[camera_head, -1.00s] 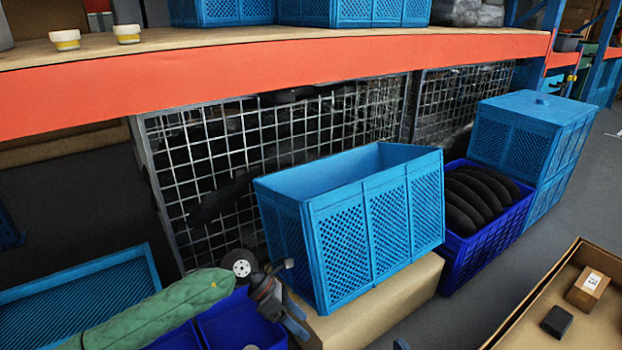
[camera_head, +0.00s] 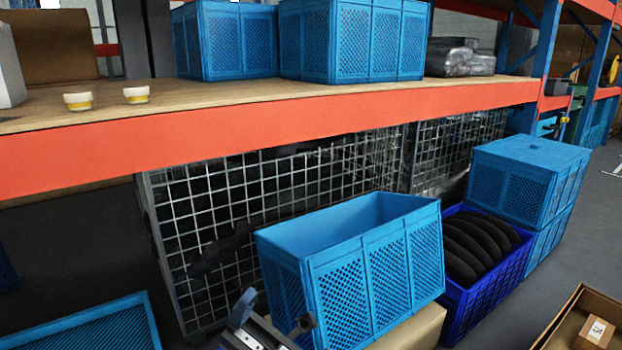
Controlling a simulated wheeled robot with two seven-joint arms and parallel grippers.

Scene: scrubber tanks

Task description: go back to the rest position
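My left gripper (camera_head: 272,318) shows at the bottom edge, left of centre, in the head view. Its two fingertips stand apart with nothing visible between them. The rest of that arm is out of the frame. The gripper overlaps the lower left of the open blue crate (camera_head: 378,270) in the picture; I cannot tell whether they touch. My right gripper is not in view.
The open crate stands tilted on a cardboard box (camera_head: 418,330). A dark blue crate (camera_head: 490,295) with black curved parts and stacked blue crates (camera_head: 515,185) stand to the right. An orange-edged shelf (camera_head: 270,123) crosses above. A blue tray (camera_head: 90,328) lies lower left.

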